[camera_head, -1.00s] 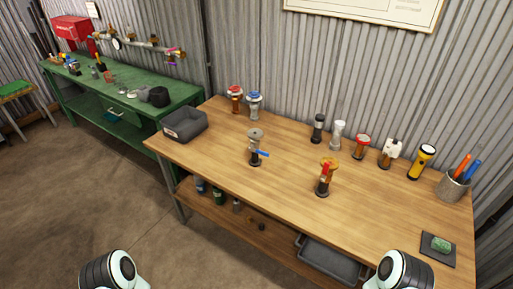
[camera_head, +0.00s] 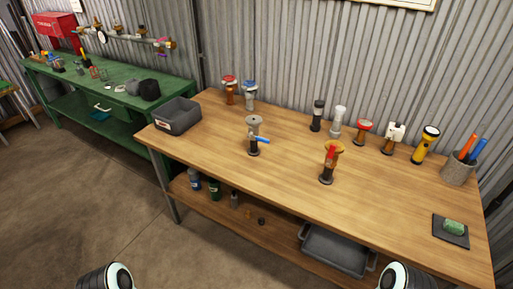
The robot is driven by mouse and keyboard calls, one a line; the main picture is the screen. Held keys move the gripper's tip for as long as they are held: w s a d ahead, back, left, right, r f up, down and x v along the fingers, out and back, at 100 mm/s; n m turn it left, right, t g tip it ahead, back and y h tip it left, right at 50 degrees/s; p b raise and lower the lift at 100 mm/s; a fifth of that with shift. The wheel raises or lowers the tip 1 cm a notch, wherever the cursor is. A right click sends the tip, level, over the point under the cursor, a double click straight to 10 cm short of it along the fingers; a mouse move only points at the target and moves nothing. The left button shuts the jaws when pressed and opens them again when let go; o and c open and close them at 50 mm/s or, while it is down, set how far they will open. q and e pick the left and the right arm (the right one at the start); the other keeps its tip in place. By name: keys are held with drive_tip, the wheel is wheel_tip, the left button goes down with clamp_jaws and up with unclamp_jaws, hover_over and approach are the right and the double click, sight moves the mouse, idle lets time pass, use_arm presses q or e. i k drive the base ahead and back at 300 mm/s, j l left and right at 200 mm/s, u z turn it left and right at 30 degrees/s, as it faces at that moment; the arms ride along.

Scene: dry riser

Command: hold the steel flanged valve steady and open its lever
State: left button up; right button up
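The steel flanged valve (camera_head: 254,134) stands upright on the wooden workbench (camera_head: 215,160), left of the middle. It has a grey flange on top, a dark lower part and a blue lever (camera_head: 261,140) that sticks out to the right. A brass-coloured valve with a red lever (camera_head: 329,161) stands to its right, nearer the front edge. Only parts of my two arms show at the bottom edge, left and right. Neither gripper is in view, and nothing of mine touches the valve.
A grey bin (camera_head: 177,116) sits at the bench's left end. Red-topped and blue-topped valves (camera_head: 250,95) stand behind. Several fittings and a yellow flashlight (camera_head: 425,145) line the back right, with a pen cup (camera_head: 458,167). A grey tray (camera_head: 337,252) is on the lower shelf.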

sight(265, 140)
drive_tip(key=i+j+z, duration=0.15)
drive_tip(key=j, duration=0.2)
drive_tip(key=i+j+z, duration=0.15)
drive_tip(key=j, duration=0.2)
drive_tip(key=i+j+z, duration=0.15)
drive_tip(key=j, duration=0.2)
drive_tip(key=i+j+z, duration=0.15)
drive_tip(key=j, duration=0.25)
